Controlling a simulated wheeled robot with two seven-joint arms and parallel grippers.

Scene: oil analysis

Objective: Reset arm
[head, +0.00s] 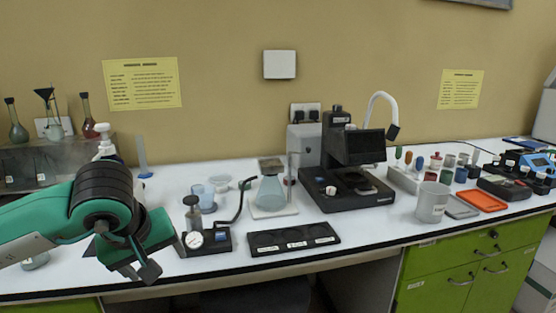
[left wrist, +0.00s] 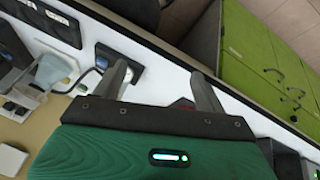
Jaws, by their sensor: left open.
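My left arm comes in from the left in the head view, over the left part of the white bench. My left gripper (head: 143,272) is near the bench's front edge, pointing down and to the right. It also shows in the left wrist view (left wrist: 163,86), where its two fingers stand apart with nothing between them. The small device with a round gauge (head: 194,240) stands just right of the gripper, apart from it. My right gripper is not in either view.
A flask (head: 270,190) stands on a white base behind a black tray (head: 292,239). A black analyser (head: 345,185) stands at centre. A grey beaker (head: 432,203) and an orange tray (head: 482,201) are to the right. Green cabinets (head: 462,277) are below the bench.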

